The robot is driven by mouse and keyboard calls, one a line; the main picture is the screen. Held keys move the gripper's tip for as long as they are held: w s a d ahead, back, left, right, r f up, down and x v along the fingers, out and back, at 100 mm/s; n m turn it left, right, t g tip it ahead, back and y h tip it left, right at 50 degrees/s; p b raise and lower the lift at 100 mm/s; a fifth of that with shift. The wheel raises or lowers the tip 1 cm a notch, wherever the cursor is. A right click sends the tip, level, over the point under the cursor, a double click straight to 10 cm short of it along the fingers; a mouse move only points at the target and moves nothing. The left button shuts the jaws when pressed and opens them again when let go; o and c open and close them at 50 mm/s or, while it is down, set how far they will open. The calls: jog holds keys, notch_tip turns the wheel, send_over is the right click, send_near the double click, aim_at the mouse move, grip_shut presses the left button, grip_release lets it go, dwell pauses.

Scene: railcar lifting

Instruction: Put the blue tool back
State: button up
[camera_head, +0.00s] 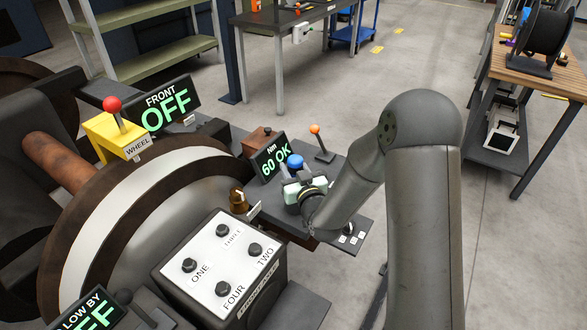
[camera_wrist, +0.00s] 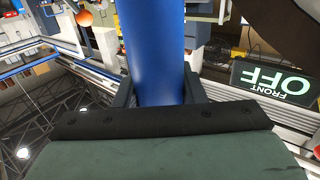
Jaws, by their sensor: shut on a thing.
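The blue tool shows as a blue rounded top (camera_head: 295,161) just beyond my gripper in the head view. In the wrist view it is a thick blue cylinder (camera_wrist: 155,50) running up between the two dark fingers. My gripper (camera_wrist: 157,92) is shut on this blue tool. In the head view my gripper (camera_head: 303,184) is over the small dark shelf beside the "Nm 60 OK" display (camera_head: 273,158). The lower part of the tool is hidden behind my gripper, so I cannot tell whether it touches the shelf.
An orange-topped lever (camera_head: 318,135) stands close behind my gripper. A brass knob (camera_head: 238,200) and a white panel with numbered bolts (camera_head: 222,262) are at its left. A yellow "WHEEL" block (camera_head: 115,137) with a red-topped lever sits farther left.

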jog(key=shift+f, duration=0.1)
jog(key=o, duration=1.1)
jog(key=shift+r, duration=0.25)
jog(key=p+v, duration=0.4)
jog(key=v, duration=0.8)
jog(key=shift+f+p, duration=0.1)
jog(key=shift+p, duration=0.2)
